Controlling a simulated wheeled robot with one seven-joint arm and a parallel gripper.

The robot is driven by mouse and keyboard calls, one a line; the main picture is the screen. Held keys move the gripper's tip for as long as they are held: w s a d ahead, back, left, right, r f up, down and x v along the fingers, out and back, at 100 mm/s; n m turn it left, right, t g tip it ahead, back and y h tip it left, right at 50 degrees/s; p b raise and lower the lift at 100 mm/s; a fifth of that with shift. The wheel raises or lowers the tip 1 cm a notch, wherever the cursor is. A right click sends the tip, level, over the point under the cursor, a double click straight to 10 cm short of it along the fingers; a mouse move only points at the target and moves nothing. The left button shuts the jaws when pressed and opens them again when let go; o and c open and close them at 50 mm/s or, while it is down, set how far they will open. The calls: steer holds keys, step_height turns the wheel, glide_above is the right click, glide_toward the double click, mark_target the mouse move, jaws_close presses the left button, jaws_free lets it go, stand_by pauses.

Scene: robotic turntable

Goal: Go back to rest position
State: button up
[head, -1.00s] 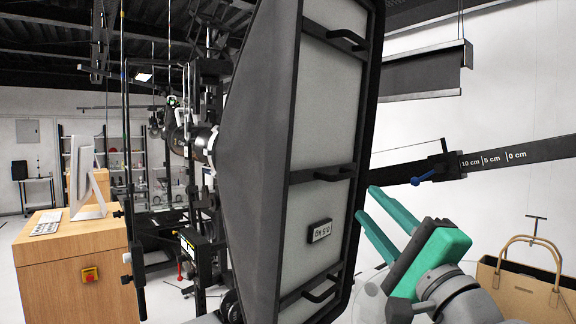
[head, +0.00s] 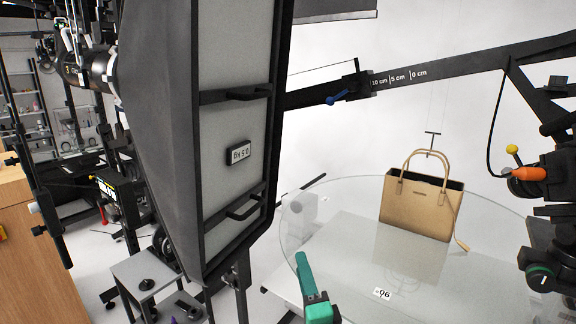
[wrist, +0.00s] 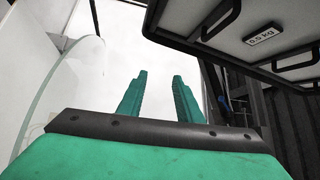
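My gripper (head: 310,285) shows at the bottom middle of the head view, with green fingers pointing up. In the wrist view its two green fingers (wrist: 160,98) stand apart with nothing between them, so it is open and empty. In the head view it is in front of the near left edge of the glass turntable (head: 340,215), below and right of the large softbox panel (head: 225,120). The panel also shows at the upper right of the wrist view (wrist: 240,30). The rest of my arm is mostly out of view.
A tan handbag (head: 415,210) hangs or stands over the turntable, below a thin wire. A black measuring arm (head: 440,68) crosses behind it. A stand with an orange knob (head: 530,174) is at the right. A small grey table (head: 150,270) and wooden cabinet (head: 18,230) are left.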

steer(key=s+f+n+g+h, duration=0.1)
steer(key=s+f+n+h, duration=0.1)
steer(key=s+f, duration=0.8)
steer(key=s+f+n+g+h, duration=0.1)
steer(key=s+f+n+h, duration=0.15)
steer(key=s+f, duration=0.8)
steer(key=s+a+f+n+g, duration=0.1)
steer(key=s+f+n, duration=0.3)
steer(key=s, duration=0.8)
steer(key=s+a+f+n+g, duration=0.1)
steer(key=s+f+n, duration=0.3)
steer(key=s, duration=0.7)
steer(key=shift+s+a+n+y, duration=0.35)
steer(key=shift+a+n, duration=0.4)
steer(key=shift+n, duration=0.3)
steer(key=shift+a+f, duration=0.1)
